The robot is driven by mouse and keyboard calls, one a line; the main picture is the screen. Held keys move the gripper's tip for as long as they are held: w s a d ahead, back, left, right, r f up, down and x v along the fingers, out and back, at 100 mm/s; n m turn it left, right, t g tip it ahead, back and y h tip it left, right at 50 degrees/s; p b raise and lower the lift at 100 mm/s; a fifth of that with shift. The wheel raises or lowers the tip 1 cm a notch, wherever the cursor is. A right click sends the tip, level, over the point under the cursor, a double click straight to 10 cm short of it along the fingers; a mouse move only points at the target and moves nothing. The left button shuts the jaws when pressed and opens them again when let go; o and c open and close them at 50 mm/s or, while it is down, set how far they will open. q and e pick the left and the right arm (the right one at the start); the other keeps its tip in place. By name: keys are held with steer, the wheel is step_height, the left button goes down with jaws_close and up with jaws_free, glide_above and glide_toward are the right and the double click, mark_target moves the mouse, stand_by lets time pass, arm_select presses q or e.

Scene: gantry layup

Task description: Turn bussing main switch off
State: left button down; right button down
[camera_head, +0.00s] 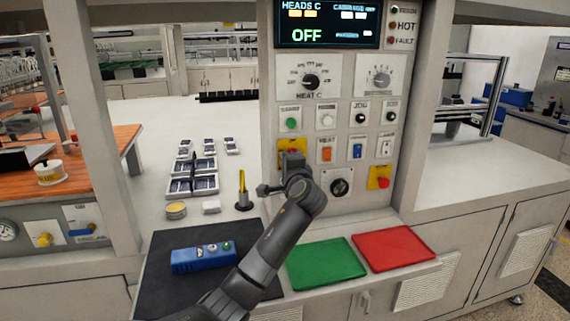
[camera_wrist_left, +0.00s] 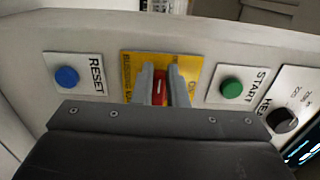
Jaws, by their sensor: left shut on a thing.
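The yellow plate (camera_head: 283,146) of the bussing main switch is on the panel's lower left, mostly hidden behind my left gripper (camera_head: 292,160). In the left wrist view the yellow plate (camera_wrist_left: 132,72) shows with dark lettering, partly covered. A red switch handle (camera_wrist_left: 159,90) stands between the two grey fingers of my left gripper (camera_wrist_left: 165,88). The fingers are shut on it from both sides. The handle's exact position against the plate's markings is hard to read. My right gripper is in neither view.
A green START button (camera_wrist_left: 231,88) and a blue RESET button (camera_wrist_left: 67,77) flank the plate. A rotary knob (camera_head: 340,187) and a yellow-backed red button (camera_head: 381,178) are to the right. Green (camera_head: 325,264) and red (camera_head: 393,249) trays lie below. A blue control box (camera_head: 203,257) sits on a dark mat.

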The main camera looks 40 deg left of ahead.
arm_select(q)
steer(key=shift+d+f, duration=0.1)
steer(key=shift+f, duration=0.1)
stand_by(0.3)
steer(key=c, duration=1.8)
jaws_free()
steer(key=o, duration=0.4)
steer(key=shift+w+d, duration=0.1)
steer(key=shift+w, duration=0.15)
steer(key=shift+c, duration=0.2)
steer(key=shift+r, duration=0.1)
steer(key=shift+s, duration=0.15)
steer(key=b+v, duration=0.3)
steer(key=v, duration=1.4)
steer(key=shift+b, duration=0.3)
steer(key=shift+s+d, duration=0.1)
steer(key=shift+s, duration=0.05)
